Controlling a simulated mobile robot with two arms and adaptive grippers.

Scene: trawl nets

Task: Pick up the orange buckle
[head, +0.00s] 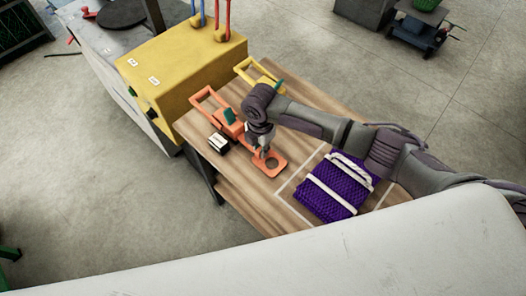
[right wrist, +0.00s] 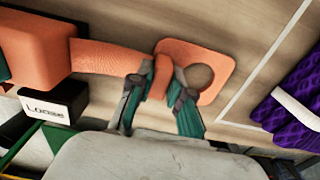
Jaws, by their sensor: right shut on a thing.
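The orange buckle (head: 229,127) lies on the wooden table (head: 290,205), with a looped frame at its far end and a flat tab with a round hole at its near end. In the right wrist view the buckle (right wrist: 108,58) runs from a thick block at the left to the holed tab. My right gripper (head: 262,149) is over the narrow part beside the tab. In the right wrist view the two fingers of the gripper (right wrist: 160,92) are shut on the strip, one on each side. My left gripper is not in view.
A small white label block (head: 218,143) reading "Loose" in the right wrist view (right wrist: 50,109) stands beside the buckle. A yellow buckle-like piece (head: 246,66) lies behind. A folded purple net (head: 325,195) with white straps is at right. A yellow machine (head: 185,80) borders the table.

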